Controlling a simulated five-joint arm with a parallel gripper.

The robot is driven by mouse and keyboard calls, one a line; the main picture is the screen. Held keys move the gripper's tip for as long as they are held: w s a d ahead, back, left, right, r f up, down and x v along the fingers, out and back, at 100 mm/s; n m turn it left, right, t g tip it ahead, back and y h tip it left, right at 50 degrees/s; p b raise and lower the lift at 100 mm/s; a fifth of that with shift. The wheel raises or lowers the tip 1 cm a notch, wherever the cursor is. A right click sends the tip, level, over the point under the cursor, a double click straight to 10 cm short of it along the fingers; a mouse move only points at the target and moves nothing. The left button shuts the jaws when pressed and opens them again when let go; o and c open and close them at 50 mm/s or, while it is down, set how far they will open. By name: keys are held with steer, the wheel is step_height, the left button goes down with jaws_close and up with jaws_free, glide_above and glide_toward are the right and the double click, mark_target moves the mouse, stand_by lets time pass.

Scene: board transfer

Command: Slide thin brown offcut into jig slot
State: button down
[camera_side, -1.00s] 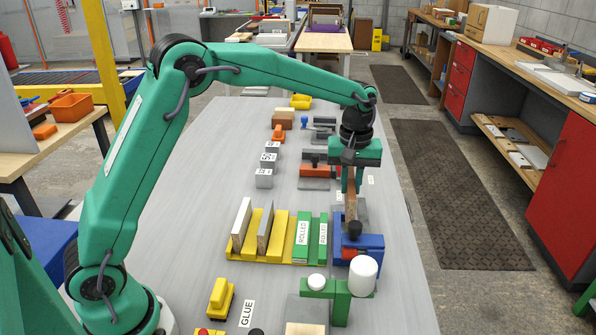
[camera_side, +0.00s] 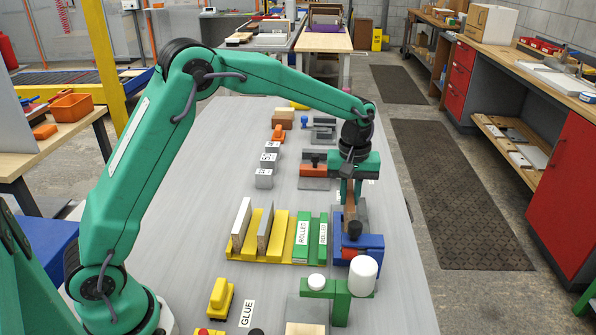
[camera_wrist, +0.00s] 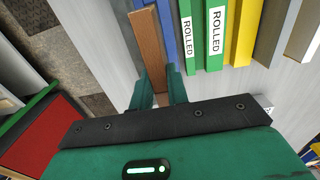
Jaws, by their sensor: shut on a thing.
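The thin brown offcut (camera_side: 350,207) is held between the fingers of my gripper (camera_side: 350,192), which is shut on it. In the wrist view the offcut (camera_wrist: 148,45) runs from between my fingertips (camera_wrist: 159,88) toward the top edge. The blue jig (camera_side: 366,241) with a black knob stands directly below and in front of the offcut in the side view. A blue strip of it (camera_wrist: 167,28) runs close beside the offcut in the wrist view. The slot is hidden, and I cannot tell whether the offcut's end is in it.
A green stand (camera_side: 341,300) with a white cylinder is in front. A clamp-like orange and grey tool (camera_side: 314,170) lies behind. Grey table surface is free at left.

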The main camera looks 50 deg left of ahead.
steer(key=shift+f, duration=2.15)
steer(key=shift+f, duration=1.9)
stand_by(0.5)
steer(key=c, duration=1.3)
jaws_free()
step_height(320, 180, up, 7)
steer(key=shift+r, duration=0.35)
